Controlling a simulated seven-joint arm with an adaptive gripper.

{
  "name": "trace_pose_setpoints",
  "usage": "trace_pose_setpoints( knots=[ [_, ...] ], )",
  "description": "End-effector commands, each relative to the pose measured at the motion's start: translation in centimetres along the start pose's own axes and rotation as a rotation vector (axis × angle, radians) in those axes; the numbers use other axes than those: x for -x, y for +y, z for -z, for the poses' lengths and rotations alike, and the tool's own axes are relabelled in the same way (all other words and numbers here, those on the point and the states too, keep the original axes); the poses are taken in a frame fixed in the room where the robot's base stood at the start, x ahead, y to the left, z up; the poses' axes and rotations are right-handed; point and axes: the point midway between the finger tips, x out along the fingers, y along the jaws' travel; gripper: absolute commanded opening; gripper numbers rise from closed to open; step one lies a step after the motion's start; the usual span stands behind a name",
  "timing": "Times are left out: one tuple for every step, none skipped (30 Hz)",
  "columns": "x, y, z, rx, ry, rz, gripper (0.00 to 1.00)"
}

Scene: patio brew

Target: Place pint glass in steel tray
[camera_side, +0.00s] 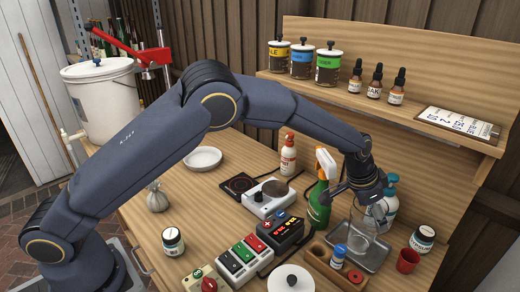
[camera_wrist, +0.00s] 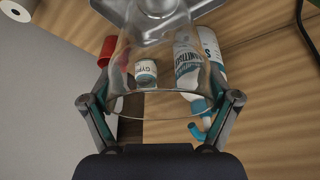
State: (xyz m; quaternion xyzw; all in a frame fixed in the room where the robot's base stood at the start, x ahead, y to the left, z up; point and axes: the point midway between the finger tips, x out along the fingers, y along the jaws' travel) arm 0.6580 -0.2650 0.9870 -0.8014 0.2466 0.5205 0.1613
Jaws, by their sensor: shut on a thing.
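The pint glass (camera_side: 361,238) is clear and hard to make out in the side view, below my gripper (camera_side: 366,212). In the wrist view the glass (camera_wrist: 155,98) lies between the two fingers of my gripper (camera_wrist: 160,108), which are shut on it. The steel tray (camera_side: 377,262) is a shallow metal tray on the bench. The glass is over the tray's area; I cannot tell whether its base touches the tray. Part of the tray (camera_wrist: 120,8) shows at the top of the wrist view, beyond the glass.
White bottles with teal tops (camera_side: 390,190) stand behind the tray. A red cup (camera_side: 407,260) and a labelled jar (camera_side: 422,239) stand to its right. A green spray bottle (camera_side: 318,205) and a wooden caddy (camera_side: 318,262) stand to its left.

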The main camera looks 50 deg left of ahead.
Motion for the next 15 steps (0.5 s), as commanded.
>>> trace_pose_setpoints(
  knots=[
    [0.05, -0.02, 0.13, -0.001, 0.004, 0.001, 0.17],
    [0.08, -0.01, 0.15, -0.001, 0.005, 0.001, 0.17],
    [0.10, -0.01, 0.15, -0.001, 0.005, 0.001, 0.17],
    [0.11, -0.01, 0.15, -0.001, 0.005, 0.001, 0.17],
    [0.11, -0.01, 0.15, -0.001, 0.005, 0.001, 0.17],
    [0.10, -0.01, 0.14, -0.001, 0.005, 0.001, 0.17],
    [0.06, -0.01, 0.11, -0.001, 0.004, 0.001, 0.17],
    [-0.01, -0.02, 0.08, -0.001, 0.004, 0.001, 0.17],
    [-0.13, -0.02, 0.02, -0.001, 0.004, 0.001, 0.17],
    [-0.21, -0.02, -0.02, -0.001, 0.004, 0.001, 0.17],
    [-0.23, -0.01, -0.07, -0.001, 0.002, 0.001, 0.90],
    [-0.22, 0.00, -0.07, -0.001, 0.002, 0.001, 0.94],
    [-0.22, 0.00, -0.07, -0.001, 0.002, 0.000, 0.97],
    [-0.22, 0.00, -0.07, -0.001, 0.002, 0.001, 1.00],
    [-0.22, 0.00, -0.07, -0.001, 0.002, 0.000, 1.00]
  ],
)
